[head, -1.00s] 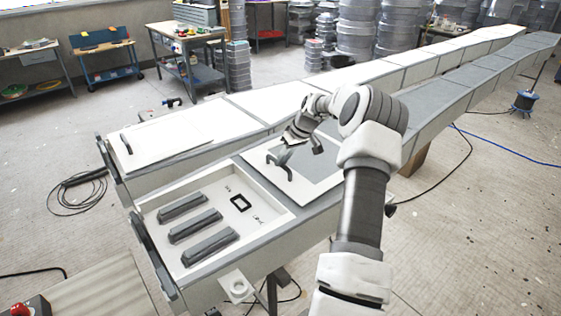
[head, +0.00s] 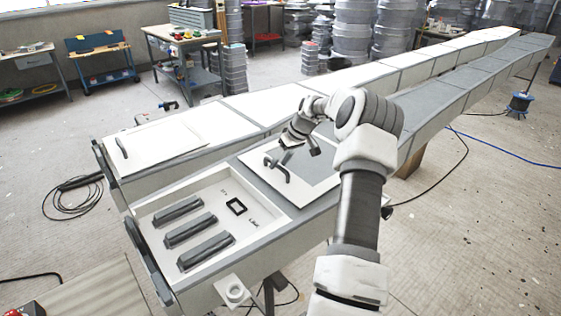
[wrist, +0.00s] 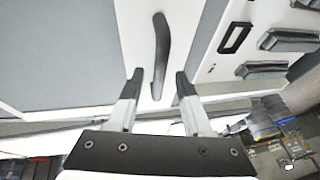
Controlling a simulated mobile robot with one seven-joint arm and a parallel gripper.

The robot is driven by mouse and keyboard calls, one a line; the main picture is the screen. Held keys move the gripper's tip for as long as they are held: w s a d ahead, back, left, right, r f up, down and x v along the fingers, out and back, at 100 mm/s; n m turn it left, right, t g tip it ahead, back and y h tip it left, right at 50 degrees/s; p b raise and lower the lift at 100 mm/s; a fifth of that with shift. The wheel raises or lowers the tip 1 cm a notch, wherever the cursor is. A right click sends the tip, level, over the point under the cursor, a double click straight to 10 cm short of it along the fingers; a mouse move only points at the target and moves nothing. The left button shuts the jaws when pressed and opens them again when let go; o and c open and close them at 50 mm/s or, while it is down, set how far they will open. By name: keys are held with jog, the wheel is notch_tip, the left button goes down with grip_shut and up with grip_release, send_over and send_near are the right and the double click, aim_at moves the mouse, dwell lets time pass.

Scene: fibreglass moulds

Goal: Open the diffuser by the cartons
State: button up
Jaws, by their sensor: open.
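No carton can be made out for certain, and nothing is marked as a diffuser. A grey panel with a pale border (head: 314,179) lies on the front long mould, just right of an open compartment. It carries a curved dark handle (head: 279,171). The handle also shows in the wrist view (wrist: 161,50), ahead of the fingers and roughly centred between them. My gripper (head: 299,155) is over the panel, close to the handle. In the wrist view my gripper (wrist: 159,85) is open, its fingers apart and holding nothing.
The open compartment (head: 262,222) holds three grey bars (head: 205,242) and a small black frame (head: 236,207). A white panel with its own handle (head: 122,148) covers the rear mould's near end. Workbenches and stacked round containers (head: 354,45) stand behind. Cables lie on the floor.

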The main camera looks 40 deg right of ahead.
jog(key=shift+r, duration=0.1)
jog(key=v, duration=1.7)
jog(key=shift+b, duration=0.35)
jog(key=shift+s, duration=0.1)
